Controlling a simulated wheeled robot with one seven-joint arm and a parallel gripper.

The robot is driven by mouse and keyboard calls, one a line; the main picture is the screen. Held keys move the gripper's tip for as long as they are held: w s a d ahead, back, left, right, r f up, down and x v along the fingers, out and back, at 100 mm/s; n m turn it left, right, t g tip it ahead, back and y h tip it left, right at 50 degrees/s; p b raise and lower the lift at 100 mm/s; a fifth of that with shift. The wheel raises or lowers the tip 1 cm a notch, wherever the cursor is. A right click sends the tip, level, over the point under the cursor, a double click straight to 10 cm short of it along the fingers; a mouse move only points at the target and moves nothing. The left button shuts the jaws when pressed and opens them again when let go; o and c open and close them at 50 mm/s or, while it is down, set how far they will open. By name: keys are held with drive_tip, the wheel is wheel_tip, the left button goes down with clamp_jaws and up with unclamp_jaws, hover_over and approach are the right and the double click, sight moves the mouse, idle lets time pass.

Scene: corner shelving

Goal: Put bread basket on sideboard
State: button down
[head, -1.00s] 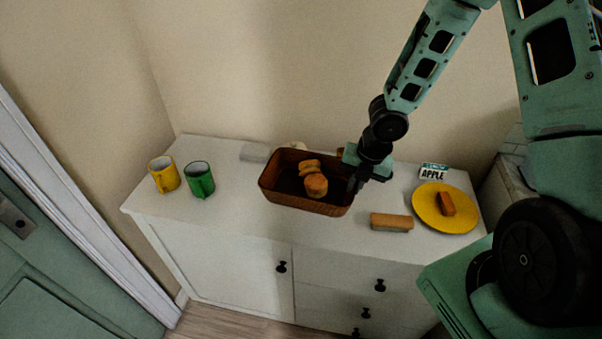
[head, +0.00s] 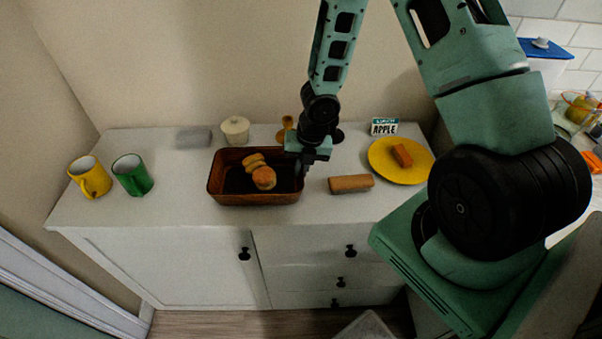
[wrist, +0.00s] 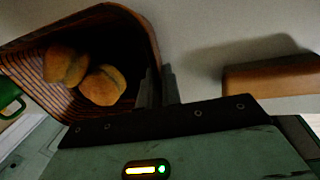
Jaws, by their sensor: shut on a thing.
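The bread basket (head: 255,198) is a brown, ribbed rectangular tray with several bread rolls (head: 264,178) in it. It is at the middle of the white sideboard's top (head: 190,212); I cannot tell whether its base touches the surface. My gripper (head: 302,166) is at the basket's right end, shut on its rim. In the wrist view, the basket (wrist: 140,22) is at the upper left, with its rim between the dark fingers (wrist: 157,88). The fingertips are partly hidden in the head view.
Yellow (head: 92,178) and green (head: 133,176) mugs stand at left. A grey block (head: 194,138) and lidded pot (head: 236,130) are behind the basket. A brown block (head: 350,184), yellow plate (head: 384,168) and APPLE box (head: 384,127) are to the right. Bare top lies between mugs and basket.

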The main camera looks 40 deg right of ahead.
drive_tip(key=c, duration=1.6)
unclamp_jaws()
drive_tip(key=shift+f, duration=0.1)
wheel_tip(320, 180, up, 12)
drive_tip(key=s+d+f+p, duration=0.1)
drive_tip(key=d+p, duration=0.1)
drive_tip(key=p, duration=0.7)
drive_tip(key=s+a+r+m+h, duration=0.1)
drive_tip(key=a+r+m+h, duration=0.1)
drive_tip(key=a+r+m, duration=0.5)
drive_tip(key=s+a+r+m, duration=0.4)
drive_tip(key=s+r, duration=0.1)
drive_tip(key=s, duration=0.1)
drive_tip(key=s+a+r+m, duration=0.5)
drive_tip(key=s, duration=0.2)
drive_tip(key=s+a+r+m+g, duration=0.1)
drive_tip(key=s+a+r+m, duration=0.4)
drive_tip(key=s, duration=0.1)
drive_tip(key=shift+s+a+y, duration=0.2)
drive_tip(key=shift+s+y, duration=0.05)
drive_tip(key=shift+y, duration=0.15)
